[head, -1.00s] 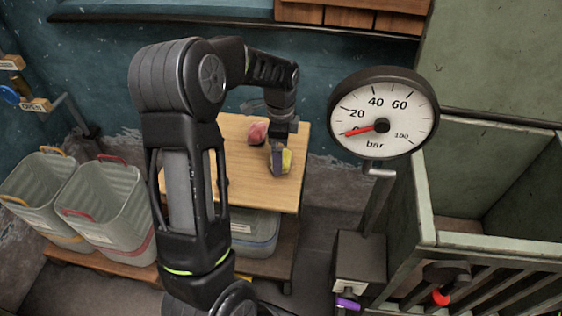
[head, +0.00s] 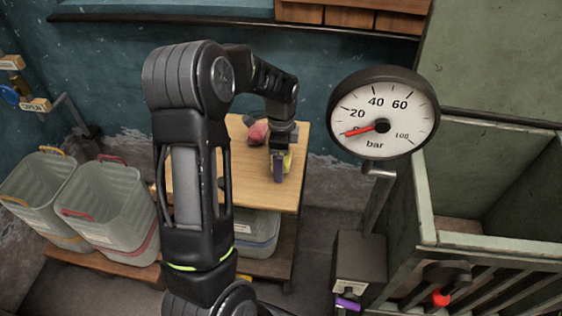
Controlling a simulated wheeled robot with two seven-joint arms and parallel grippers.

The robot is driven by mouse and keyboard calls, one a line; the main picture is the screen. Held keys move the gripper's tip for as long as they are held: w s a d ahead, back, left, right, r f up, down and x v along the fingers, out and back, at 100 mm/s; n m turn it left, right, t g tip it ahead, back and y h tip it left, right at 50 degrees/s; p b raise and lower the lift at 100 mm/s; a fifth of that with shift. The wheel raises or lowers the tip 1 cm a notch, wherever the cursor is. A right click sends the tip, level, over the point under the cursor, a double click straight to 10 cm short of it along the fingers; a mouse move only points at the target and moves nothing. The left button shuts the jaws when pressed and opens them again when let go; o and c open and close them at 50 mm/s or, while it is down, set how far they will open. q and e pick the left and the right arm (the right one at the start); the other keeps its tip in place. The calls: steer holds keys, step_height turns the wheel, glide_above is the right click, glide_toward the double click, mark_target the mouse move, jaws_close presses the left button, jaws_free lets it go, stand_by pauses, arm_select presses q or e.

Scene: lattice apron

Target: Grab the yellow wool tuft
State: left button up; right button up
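The yellow wool tuft (head: 288,161) sits on the wooden table top, near its right side. It is mostly hidden behind my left gripper (head: 279,172), and only a yellow strip shows beside the finger. My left arm reaches over the table and the gripper points down at the tuft. One dark finger is in front of the tuft. The other finger is hidden, so I cannot tell whether the gripper is open or shut on it. My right gripper is not in view.
A pinkish-red tuft (head: 258,132) lies just behind the gripper on the table (head: 250,190), with a dark grey piece (head: 249,120) by it. A pressure gauge (head: 383,117) stands to the right, beside a green slatted bin (head: 480,150). Grey crates (head: 110,205) stand at left.

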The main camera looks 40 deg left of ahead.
arm_select(q)
steer(key=c, duration=1.1)
steer(key=shift+r, duration=0.15)
step_height(320, 180, up, 10)
steer(key=shift+f, duration=0.1)
stand_by(0.4)
